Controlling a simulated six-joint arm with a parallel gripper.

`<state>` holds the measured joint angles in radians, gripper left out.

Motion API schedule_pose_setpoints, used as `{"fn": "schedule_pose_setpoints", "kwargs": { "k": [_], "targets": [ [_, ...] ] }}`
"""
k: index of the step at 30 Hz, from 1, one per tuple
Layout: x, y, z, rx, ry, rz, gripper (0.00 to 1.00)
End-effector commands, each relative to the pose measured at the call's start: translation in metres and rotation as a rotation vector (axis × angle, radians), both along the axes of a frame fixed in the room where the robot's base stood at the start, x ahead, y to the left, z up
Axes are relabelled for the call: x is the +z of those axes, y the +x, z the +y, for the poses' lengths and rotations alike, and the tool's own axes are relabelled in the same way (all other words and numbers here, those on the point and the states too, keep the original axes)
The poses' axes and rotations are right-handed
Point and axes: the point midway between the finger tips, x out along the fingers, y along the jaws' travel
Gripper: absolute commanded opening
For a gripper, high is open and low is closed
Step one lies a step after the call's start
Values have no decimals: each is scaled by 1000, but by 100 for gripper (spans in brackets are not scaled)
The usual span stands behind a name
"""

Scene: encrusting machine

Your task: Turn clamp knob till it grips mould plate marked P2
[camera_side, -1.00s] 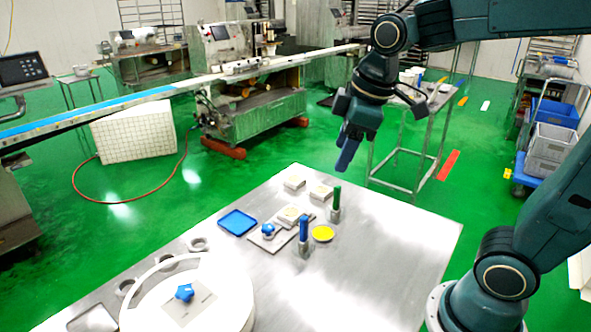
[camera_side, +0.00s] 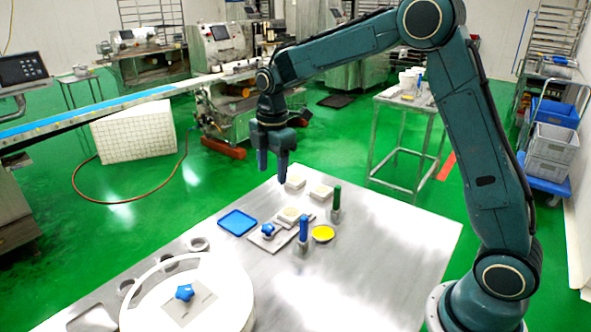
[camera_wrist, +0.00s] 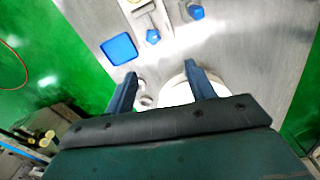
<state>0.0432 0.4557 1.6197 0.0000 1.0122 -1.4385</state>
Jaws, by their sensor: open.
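A blue star-shaped clamp knob (camera_side: 268,230) stands on a grey base plate (camera_side: 256,241) on the steel table; it also shows in the wrist view (camera_wrist: 153,36). A pale square mould plate (camera_side: 289,214) lies on the same base, behind the knob. Two similar pale plates, one at the back (camera_side: 295,182) and one to its right (camera_side: 320,192), lie loose. I cannot read a P2 mark on any of them. Another blue star knob (camera_side: 185,293) sits on the round white housing (camera_side: 235,292). My gripper (camera_side: 273,176) is open and empty, pointing down above the table's far edge area, clear of the knob.
A blue tray (camera_side: 238,222) lies left of the base. A blue-handled tool (camera_side: 303,232), a green-handled tool (camera_side: 336,200) and a yellow dish (camera_side: 322,233) stand to its right. Metal rings (camera_side: 199,244) lie near the white housing. The table's right side is clear.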

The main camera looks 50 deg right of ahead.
Motion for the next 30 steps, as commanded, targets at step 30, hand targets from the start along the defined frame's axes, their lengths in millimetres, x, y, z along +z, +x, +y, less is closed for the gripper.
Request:
{"fn": "schedule_pose_setpoints", "kwargs": {
  "k": [30],
  "targets": [
    [-75, 28, -4, 176, -3, 57, 55]
  ]
}}
